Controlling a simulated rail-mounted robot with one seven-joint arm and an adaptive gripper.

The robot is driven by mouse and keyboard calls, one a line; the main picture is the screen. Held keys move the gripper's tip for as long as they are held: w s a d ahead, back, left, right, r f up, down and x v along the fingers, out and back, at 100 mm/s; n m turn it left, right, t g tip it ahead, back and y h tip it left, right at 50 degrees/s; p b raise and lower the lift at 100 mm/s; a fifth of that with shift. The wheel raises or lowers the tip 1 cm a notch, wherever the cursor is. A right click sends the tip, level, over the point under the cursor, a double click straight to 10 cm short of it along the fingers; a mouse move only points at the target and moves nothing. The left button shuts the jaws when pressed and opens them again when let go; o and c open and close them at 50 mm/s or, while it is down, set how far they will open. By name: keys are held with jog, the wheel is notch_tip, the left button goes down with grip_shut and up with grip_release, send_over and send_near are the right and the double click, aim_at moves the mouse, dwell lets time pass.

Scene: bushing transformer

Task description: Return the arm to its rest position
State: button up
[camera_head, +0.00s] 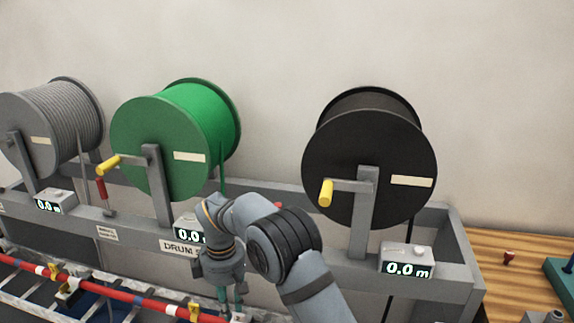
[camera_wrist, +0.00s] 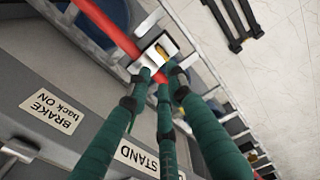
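My arm reaches in from the bottom of the head view, bent over the front of the drum stand. My gripper (camera_head: 230,302) points down in front of the stand, below the green drum (camera_head: 165,140). In the wrist view my gripper (camera_wrist: 160,78) shows as teal fingers with black bands that run close together towards their tips. The tips overlap a white clamp with a yellow part (camera_wrist: 158,50) on the red pipe (camera_wrist: 105,25) in the picture. I cannot tell whether they touch it, or whether the fingers are open or shut.
A ladder-like tray (camera_head: 60,300) runs along the front left. A wooden table (camera_head: 515,270) is at right.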

notch_tip(320, 180, down, 10)
jog(key=shift+f, duration=0.1)
dwell(0.5)
